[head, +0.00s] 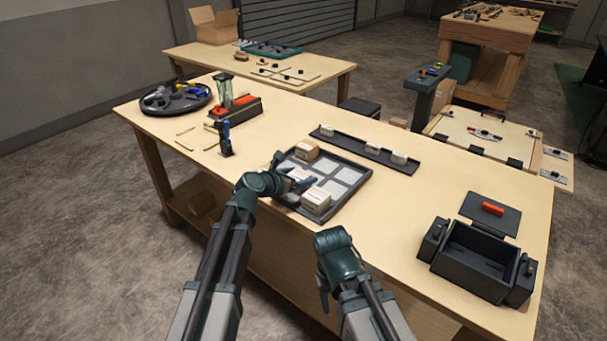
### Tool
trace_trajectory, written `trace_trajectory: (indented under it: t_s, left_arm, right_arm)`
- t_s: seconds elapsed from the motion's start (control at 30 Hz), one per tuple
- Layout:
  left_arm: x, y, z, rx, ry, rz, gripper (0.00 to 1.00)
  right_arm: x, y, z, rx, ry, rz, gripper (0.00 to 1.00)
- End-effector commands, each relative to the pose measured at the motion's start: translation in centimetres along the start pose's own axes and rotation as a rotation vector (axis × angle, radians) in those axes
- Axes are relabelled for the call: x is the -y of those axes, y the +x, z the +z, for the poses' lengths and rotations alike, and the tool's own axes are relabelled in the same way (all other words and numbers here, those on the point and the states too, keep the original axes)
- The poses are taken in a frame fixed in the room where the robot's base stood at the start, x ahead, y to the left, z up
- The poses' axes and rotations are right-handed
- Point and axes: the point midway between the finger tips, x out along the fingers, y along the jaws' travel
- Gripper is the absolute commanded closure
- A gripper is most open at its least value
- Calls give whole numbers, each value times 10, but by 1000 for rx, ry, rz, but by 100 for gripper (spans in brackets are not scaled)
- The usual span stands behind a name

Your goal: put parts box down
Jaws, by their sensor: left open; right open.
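A black tray (354,200) with pale square pads lies on the wooden workbench. One small cardboard box (306,150) sits in its far left part. Another small box with a white label (317,200) sits at its near edge. I cannot tell which of them is the parts box. My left gripper (290,174) is open over the left side of the tray, between the two boxes, and holds nothing that I can see. My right gripper (324,290) is open, pointing down in front of the bench's near edge; its fingers are partly hidden.
A black rail with small white-labelled blocks (365,148) lies behind the tray. A dark open bin (478,262) stands at the right. A round black tray of coloured parts (175,98) and a red-topped device (236,108) are at the left. Bench surface right of the tray is clear.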

Motion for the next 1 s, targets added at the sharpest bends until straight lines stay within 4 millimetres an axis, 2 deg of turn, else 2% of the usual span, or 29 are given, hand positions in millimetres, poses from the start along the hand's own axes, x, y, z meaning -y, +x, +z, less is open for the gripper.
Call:
trace_trajectory:
  t_s: [0.03, 0.1, 0.4, 0.6, 1.0]
  left_arm:
    - [2, -16, 3, 0, -1, 1, 13]
    - [2, -32, 3, 1, -3, 2, 13]
    - [2, -86, 2, 0, -2, 1, 13]
    - [1, -102, 1, 0, -1, 1, 13]
    - [0, -104, 0, 0, -1, 0, 13]
  right_arm:
    - [-1, -8, 0, 0, 0, 0, 50]
    - [-1, -15, 1, 0, 0, 0, 50]
    - [-3, -34, 2, 0, 0, 0, 50]
    - [-4, -39, 2, 0, 1, 0, 50]
    - [-4, -39, 2, 0, 0, 0, 50]
